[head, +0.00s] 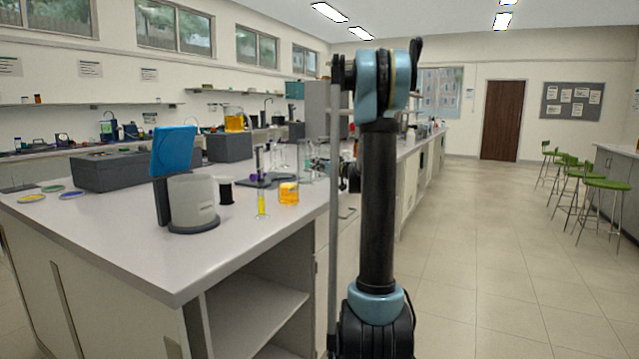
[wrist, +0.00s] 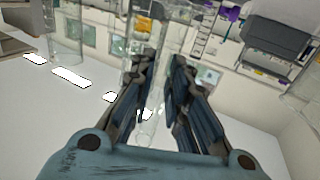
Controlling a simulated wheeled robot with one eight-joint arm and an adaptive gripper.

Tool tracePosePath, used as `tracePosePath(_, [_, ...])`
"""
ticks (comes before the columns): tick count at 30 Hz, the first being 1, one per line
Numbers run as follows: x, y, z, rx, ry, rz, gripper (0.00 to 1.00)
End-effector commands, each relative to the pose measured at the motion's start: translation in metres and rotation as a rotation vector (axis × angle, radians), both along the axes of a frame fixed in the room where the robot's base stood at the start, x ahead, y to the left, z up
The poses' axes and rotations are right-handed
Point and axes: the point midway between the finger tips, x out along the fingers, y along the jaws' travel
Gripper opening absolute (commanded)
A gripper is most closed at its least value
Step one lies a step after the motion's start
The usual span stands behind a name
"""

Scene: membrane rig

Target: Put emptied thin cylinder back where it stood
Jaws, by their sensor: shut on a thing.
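My gripper (wrist: 160,85) is shut on a clear glass cylinder (wrist: 153,128), which runs between the two dark fingers in the wrist view. I see no coloured liquid in the part between the fingers. In the head view my arm hides most of the gripper and what it holds, at the bench's right side. A thin cylinder with yellow liquid (head: 262,204) stands upright on the bench (head: 130,235). A beaker of orange-yellow liquid (head: 289,193) stands just right of it.
A white device with a blue screen (head: 193,203) stands near the bench's front. A grey box (head: 115,170) lies behind it. Clear glassware and a dark stand (head: 270,180) crowd the bench near my gripper. Green stools (head: 605,184) stand far right, with clear floor between.

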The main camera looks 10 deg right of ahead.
Motion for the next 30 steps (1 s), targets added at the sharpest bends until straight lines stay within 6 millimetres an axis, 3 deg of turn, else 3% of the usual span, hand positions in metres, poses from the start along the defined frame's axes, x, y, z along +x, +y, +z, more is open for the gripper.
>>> tracePosePath(15, [0.000, 0.000, -0.051, 0.000, 0.000, -0.001, 0.00])
tracePosePath(26, [0.000, -0.001, -0.054, 0.000, 0.000, -0.001, 0.00])
tracePosePath(27, [0.000, -0.001, -0.055, 0.000, 0.000, -0.001, 0.18])
tracePosePath(30, [0.000, -0.001, -0.054, 0.000, 0.000, -0.001, 0.35])
